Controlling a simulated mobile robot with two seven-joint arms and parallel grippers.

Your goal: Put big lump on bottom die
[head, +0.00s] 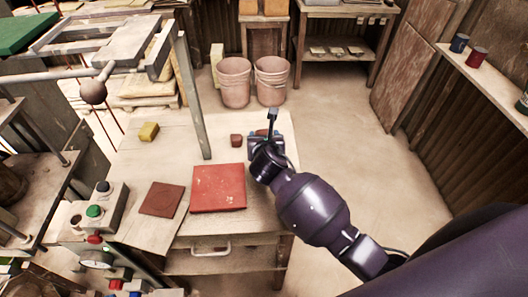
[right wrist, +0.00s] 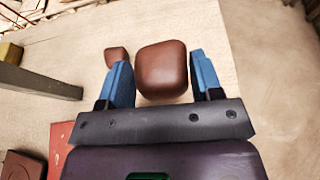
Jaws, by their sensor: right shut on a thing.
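The big lump (right wrist: 162,68), a brown rounded block, sits between the blue fingers of my right gripper (right wrist: 160,88) in the right wrist view. In the head view my right gripper (head: 266,143) is at the right part of the wooden table and mostly hides the lump. I cannot tell whether the lump still touches the table. A small brown lump (head: 236,140) lies just left of the gripper; it also shows in the right wrist view (right wrist: 116,56), outside the fingers. I cannot clearly pick out the bottom die; a press with rods stands at the left edge. My left gripper is not in view.
A red mat (head: 218,188) and a brown tile (head: 162,199) lie on the table's near part. A yellow block (head: 149,131) lies farther left. A grey post (head: 190,95) rises from the table. A control box (head: 98,208) with buttons stands near left.

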